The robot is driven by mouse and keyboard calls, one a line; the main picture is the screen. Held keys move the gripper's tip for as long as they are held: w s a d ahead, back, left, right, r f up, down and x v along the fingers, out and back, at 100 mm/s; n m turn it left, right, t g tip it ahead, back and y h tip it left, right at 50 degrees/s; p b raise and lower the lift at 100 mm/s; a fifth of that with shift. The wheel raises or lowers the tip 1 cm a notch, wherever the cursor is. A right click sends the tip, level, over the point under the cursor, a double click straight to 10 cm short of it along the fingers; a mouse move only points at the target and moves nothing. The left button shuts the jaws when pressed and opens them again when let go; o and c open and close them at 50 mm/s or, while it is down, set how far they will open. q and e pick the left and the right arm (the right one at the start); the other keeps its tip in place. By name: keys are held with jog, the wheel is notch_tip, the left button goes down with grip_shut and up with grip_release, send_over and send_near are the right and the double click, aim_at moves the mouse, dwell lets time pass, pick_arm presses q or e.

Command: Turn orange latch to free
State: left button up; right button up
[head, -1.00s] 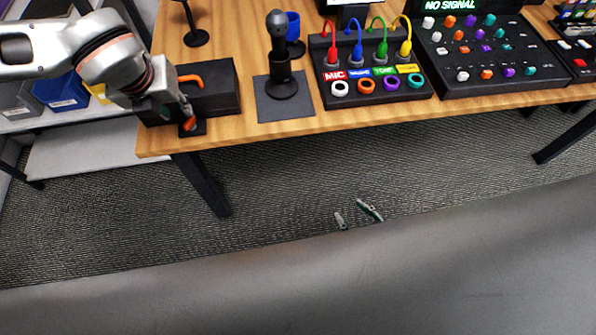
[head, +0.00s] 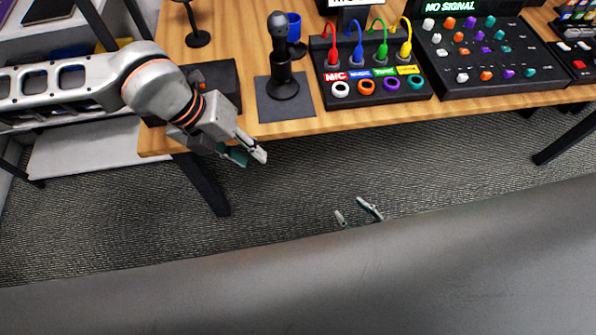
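The black box (head: 225,80) at the table's left end is partly covered by my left arm. A small orange bit (head: 203,86) shows on its top; the rest of the orange latch is hidden behind my arm, so its angle cannot be told. My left gripper (head: 254,159) is in front of the table's front edge, to the right of the box and clear of it. Its fingers look apart and empty. My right gripper (head: 356,214) is low in the middle over the floor, open and empty, with only its fingers showing.
A black microphone (head: 281,60) stands on a dark square pad (head: 268,106) right of the box. A cable panel (head: 376,97) with coloured plugs and a mixer (head: 490,80) are further right. A blue cup (head: 293,28) stands behind the microphone.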

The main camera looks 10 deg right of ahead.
pick_arm(q)
jog(key=s+d+r+g+h, duration=0.2)
jog(key=s+d+g+h, duration=0.1)
jog(key=s+d, duration=0.5)
jog(key=shift+d+r+m+h, duration=0.3)
jog(key=shift+d+r+h, duration=0.1)
jog(key=shift+d, duration=0.1)
pick_arm(e)
jog(key=shift+w+r, duration=0.1)
jog(key=shift+r, duration=0.25)
pick_arm(q)
jog(key=shift+c, duration=0.4)
jog(key=shift+c, duration=1)
